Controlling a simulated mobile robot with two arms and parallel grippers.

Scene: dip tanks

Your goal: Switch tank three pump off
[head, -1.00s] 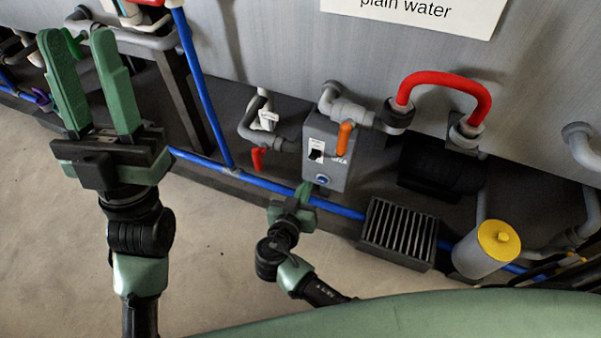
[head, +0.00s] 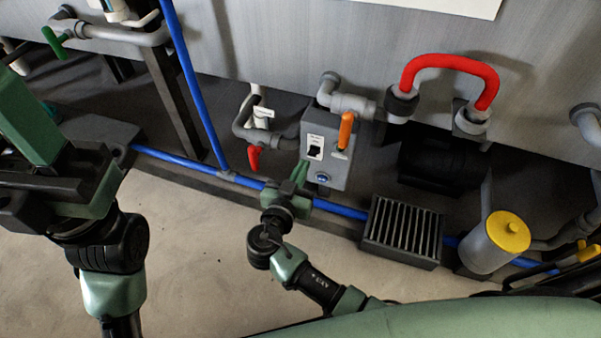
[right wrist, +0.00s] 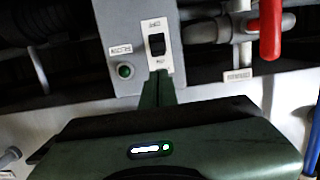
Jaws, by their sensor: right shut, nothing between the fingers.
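A grey pump box (head: 341,174) hangs below the tank wall, with a black rocker switch (head: 315,147) on a white plate. In the right wrist view the switch (right wrist: 157,45) sits just beyond my fingertips, with a small round green lamp (right wrist: 125,71) beside it. Which way the rocker is set is not clear, and no tank number is readable. My right gripper (head: 299,172) is shut and empty, close to the box's lower left; it shows in the right wrist view (right wrist: 159,78). My left gripper (head: 65,140) is partly cut off at the left edge, its fingertips unclear.
An orange handle (head: 346,131) stands beside the switch, and a red valve handle (head: 254,158) hangs to its left. A blue pipe (head: 340,209) runs below. A slatted grate (head: 402,228) and a yellow-lidded canister (head: 507,232) stand right. The floor (head: 190,235) is bare at left.

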